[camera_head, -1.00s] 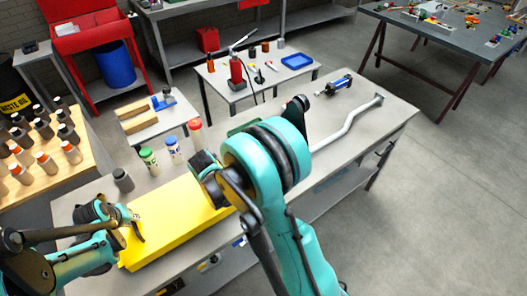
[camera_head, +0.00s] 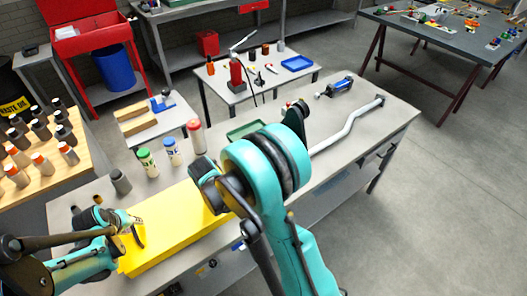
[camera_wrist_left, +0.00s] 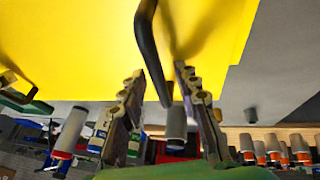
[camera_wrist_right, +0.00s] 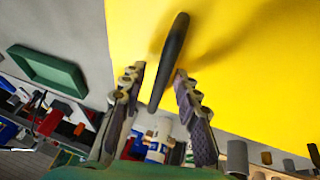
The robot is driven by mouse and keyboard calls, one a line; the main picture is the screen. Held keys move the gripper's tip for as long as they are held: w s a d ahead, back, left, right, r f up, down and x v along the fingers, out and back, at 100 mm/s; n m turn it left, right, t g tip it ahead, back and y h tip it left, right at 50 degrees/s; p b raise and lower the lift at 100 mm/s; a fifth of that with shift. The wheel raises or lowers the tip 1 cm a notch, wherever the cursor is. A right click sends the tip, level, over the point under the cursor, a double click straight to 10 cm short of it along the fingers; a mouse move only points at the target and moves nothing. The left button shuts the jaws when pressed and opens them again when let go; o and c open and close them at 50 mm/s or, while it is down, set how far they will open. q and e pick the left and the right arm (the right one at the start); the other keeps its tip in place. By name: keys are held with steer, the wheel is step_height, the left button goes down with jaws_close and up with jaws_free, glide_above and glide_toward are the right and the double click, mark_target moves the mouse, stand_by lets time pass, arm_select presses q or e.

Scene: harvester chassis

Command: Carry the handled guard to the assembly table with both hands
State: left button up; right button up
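The handled guard is a flat yellow panel (camera_head: 160,228) lying on the grey workbench, with a dark bar handle near each end. My left gripper (camera_head: 128,222) is over the guard's left end. In the left wrist view its fingers (camera_wrist_left: 158,75) are open, and one dark handle (camera_wrist_left: 150,45) reaches between their tips without visible contact on both sides. In the right wrist view my right gripper (camera_wrist_right: 158,75) is open, with the other handle (camera_wrist_right: 170,60) between its fingers. My right arm hides that gripper and handle in the head view.
Bottles (camera_head: 172,150) and a green tray (camera_head: 243,130) stand behind the guard. A bent grey pipe (camera_head: 348,128) and blue cylinder (camera_head: 338,86) lie at the bench's right. A dark table (camera_head: 450,32) with small parts stands at the far right. Open floor (camera_head: 440,190) lies right.

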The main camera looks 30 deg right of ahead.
steer(key=shift+s, duration=0.1)
arm_select(q)
steer(key=v, duration=1.2)
arm_select(e)
steer(key=v, duration=1.2)
